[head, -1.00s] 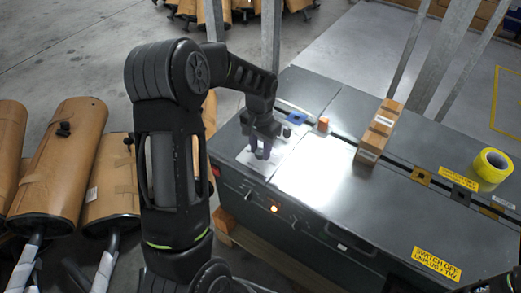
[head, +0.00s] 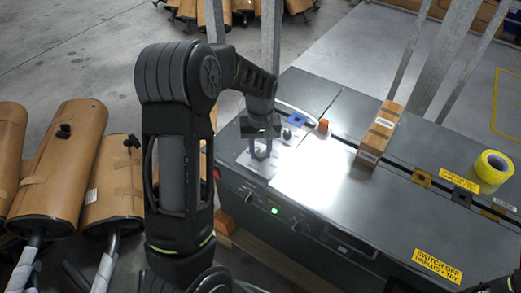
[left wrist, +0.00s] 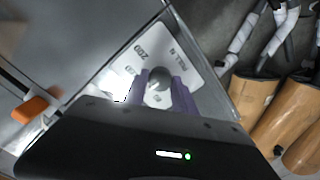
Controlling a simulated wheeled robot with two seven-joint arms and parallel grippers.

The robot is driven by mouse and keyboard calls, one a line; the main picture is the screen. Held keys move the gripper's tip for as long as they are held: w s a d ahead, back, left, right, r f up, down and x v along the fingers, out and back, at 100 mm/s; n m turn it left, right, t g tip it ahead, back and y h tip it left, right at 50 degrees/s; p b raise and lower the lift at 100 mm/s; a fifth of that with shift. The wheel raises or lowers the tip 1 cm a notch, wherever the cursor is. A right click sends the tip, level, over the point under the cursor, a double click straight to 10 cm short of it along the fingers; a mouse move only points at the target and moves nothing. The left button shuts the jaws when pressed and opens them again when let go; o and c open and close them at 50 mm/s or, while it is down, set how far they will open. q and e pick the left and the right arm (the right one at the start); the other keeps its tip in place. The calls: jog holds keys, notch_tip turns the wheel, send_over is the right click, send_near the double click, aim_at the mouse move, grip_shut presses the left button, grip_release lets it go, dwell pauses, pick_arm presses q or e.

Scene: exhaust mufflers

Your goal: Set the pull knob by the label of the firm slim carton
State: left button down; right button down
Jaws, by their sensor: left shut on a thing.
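A slim brown carton (head: 378,132) with white labels stands on the grey machine top, right of my left gripper. Its label text is too small to read. My left gripper (head: 261,153) is at the machine's left front corner, over a white printed plate (head: 243,160). In the left wrist view its purple fingers (left wrist: 160,90) are shut on a round grey pull knob (left wrist: 158,80), one on each side. The plate (left wrist: 190,60) carries dark lettering around the knob, partly hidden by the fingers.
A lamp (head: 275,211) on the machine front glows green. An orange block (head: 323,126), a blue square piece (head: 296,118) and a yellow tape roll (head: 492,167) are on the machine top. Brown-wrapped mufflers (head: 62,160) stand at left. Metal posts rise behind the machine.

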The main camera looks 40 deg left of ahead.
aim_at(260, 153)
dwell(0.4)
pick_arm(q)
jog(key=c, duration=1)
grip_release()
jog(key=shift+r, duration=0.1)
notch_tip(260, 153, up, 8)
jog(key=shift+f, duration=0.15)
